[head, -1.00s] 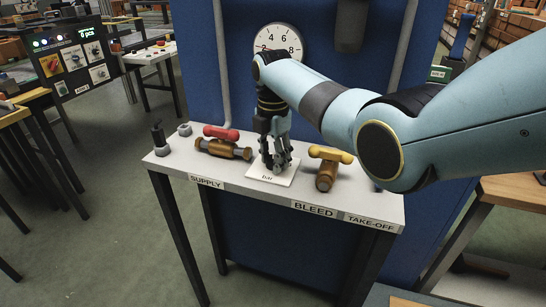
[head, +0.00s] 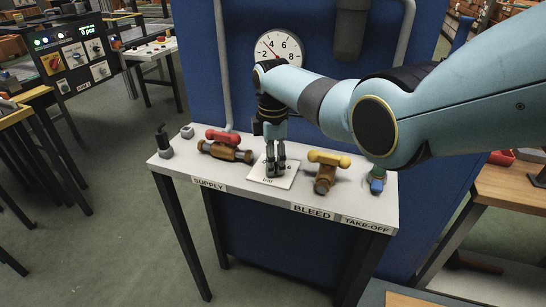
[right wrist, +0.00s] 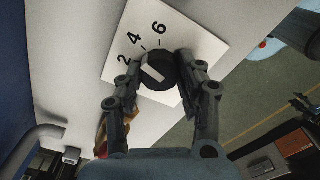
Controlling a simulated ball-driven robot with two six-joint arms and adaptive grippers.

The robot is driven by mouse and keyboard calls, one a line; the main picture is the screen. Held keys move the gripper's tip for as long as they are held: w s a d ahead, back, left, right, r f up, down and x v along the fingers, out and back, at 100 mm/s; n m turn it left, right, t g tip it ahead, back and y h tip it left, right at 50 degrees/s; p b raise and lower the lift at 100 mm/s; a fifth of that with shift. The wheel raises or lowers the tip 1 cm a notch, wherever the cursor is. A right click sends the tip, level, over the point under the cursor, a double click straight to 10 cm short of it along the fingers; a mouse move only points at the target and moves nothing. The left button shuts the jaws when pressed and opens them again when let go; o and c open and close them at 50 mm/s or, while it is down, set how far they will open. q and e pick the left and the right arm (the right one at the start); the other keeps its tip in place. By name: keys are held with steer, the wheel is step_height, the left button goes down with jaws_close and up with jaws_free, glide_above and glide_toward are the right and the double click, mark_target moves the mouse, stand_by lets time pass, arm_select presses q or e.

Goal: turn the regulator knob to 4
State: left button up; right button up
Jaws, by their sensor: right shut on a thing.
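The regulator knob (right wrist: 158,70) is a black round knob with a white bar on its top. It sits on a white plate (right wrist: 182,22) marked 2, 4 and 6. My right gripper (right wrist: 162,64) is shut on the knob, one finger on each side. I cannot tell exactly which number the white bar points to. In the head view my right gripper (head: 276,172) points down over the plate (head: 260,178) and hides most of the knob. A round gauge (head: 290,38) on the blue panel has a red needle at its upper left. My left gripper is not in view.
A red-handled valve (head: 223,136) marked SUPPLY stands left of the plate. A yellow-handled valve (head: 329,158) marked BLEED and a blue-tipped take-off fitting (head: 377,184) stand to its right. A dark post (head: 161,142) stands at the bench's left end.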

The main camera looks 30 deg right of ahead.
steer(key=shift+m, duration=0.5)
steer(key=o, duration=1.1)
steer(key=shift+o, duration=0.2)
steer(key=shift+r, duration=0.1)
step_height(320, 180, up, 12)
